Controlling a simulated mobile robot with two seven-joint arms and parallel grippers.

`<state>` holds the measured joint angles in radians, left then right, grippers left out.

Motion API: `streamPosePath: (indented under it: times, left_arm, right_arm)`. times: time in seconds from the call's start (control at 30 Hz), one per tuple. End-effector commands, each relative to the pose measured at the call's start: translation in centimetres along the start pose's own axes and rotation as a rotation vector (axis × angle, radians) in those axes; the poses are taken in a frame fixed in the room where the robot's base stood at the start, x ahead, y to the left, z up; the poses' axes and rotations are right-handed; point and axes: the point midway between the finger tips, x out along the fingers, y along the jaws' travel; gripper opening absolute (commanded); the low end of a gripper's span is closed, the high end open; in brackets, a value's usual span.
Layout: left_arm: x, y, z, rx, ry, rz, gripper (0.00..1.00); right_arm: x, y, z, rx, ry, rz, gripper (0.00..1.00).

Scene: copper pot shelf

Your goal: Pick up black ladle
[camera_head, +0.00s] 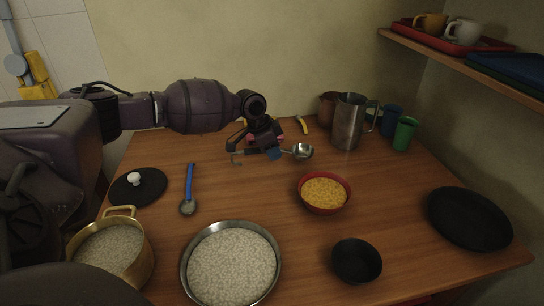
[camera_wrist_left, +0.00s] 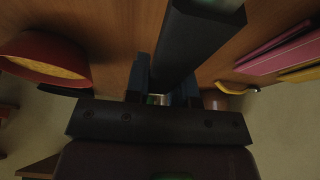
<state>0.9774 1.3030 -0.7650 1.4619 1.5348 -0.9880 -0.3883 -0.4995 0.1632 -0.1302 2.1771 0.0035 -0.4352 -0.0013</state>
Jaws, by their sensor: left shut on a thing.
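The black ladle has a dark handle with a hooked end (camera_head: 236,158) and a shiny metal bowl (camera_head: 303,151). My left gripper (camera_head: 266,151) is shut on the handle, between the hook and the bowl, over the back middle of the table. In the left wrist view the thick black handle (camera_wrist_left: 193,45) runs up from between the fingers. Whether the ladle touches the table is not clear. My right gripper is not in view.
A red bowl of yellow food (camera_head: 323,192) stands in front of the ladle's bowl. A metal pitcher (camera_head: 348,122) and green cup (camera_head: 404,133) stand right. A blue-handled ladle (camera_head: 189,188), black lid (camera_head: 138,186), brass pot (camera_head: 111,250) and steel pan (camera_head: 231,264) are left and front.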

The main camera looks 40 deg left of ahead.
Motion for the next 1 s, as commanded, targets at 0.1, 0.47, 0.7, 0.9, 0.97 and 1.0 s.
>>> streamPosePath:
  times: [0.1,0.47,0.7,0.9,0.97,1.0]
  left_arm:
    - [-3.7,-0.1,-1.6,0.004,0.012,-0.008,0.0]
    - [-11.9,0.0,-5.0,0.002,0.01,-0.006,0.0]
    - [-14.9,0.0,-6.2,0.001,0.007,-0.004,0.0]
    - [-15.8,0.0,-6.5,0.0,0.003,-0.002,0.0]
    - [-15.8,0.0,-6.6,0.0,0.003,-0.001,0.0]
    - [-15.8,0.0,-6.6,0.0,0.003,-0.001,0.0]
  right_arm:
    - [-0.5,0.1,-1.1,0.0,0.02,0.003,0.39]
    - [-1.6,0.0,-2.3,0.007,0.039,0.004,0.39]
    - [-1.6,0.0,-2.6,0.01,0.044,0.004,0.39]
    - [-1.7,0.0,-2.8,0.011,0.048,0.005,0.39]
    - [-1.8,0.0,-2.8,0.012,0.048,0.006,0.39]
    - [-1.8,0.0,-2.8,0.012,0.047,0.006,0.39]
